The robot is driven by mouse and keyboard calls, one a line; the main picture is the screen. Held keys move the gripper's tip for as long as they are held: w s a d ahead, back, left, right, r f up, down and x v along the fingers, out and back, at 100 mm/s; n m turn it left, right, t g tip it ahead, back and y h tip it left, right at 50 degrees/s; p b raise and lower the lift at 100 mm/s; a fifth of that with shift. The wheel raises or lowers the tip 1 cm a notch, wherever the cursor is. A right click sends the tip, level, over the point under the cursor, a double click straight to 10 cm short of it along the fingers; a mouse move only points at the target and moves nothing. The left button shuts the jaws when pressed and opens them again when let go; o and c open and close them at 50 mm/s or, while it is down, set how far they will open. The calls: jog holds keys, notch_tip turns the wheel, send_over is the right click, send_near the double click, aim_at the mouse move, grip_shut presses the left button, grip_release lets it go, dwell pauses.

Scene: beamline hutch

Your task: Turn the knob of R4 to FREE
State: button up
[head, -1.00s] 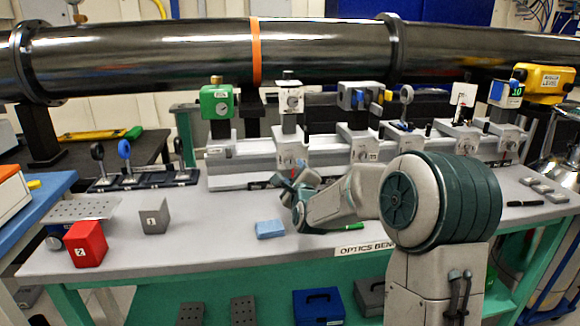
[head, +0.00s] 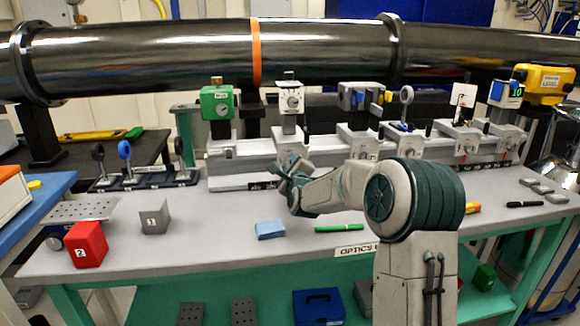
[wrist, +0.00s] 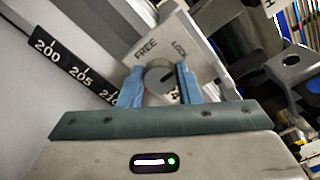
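In the wrist view, a round grey knob (wrist: 158,80) sits on a pale carriage face (wrist: 160,50) marked FREE at upper left and LOCK at upper right. Its dark pointer mark points up and right, toward LOCK. A partly covered label beside it shows what looks like a 4. My gripper (wrist: 160,84) has its two blue fingers apart, one on each side of the knob. I cannot tell whether they touch it. In the head view my gripper (head: 290,172) is at the front of the second carriage from the left, hiding its knob.
A rail scale (wrist: 75,70) runs beside the carriage. Other carriages, including one with a green box (head: 216,102), stand along the rail.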

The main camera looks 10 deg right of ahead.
jog(key=shift+f+n+b, duration=0.15)
jog(key=shift+n+b, duration=0.25)
jog(key=shift+b, duration=0.15)
jog(key=n+b, duration=1.1)
jog(key=n, duration=0.6)
jog(key=shift+b, duration=0.3)
jog(key=o, duration=1)
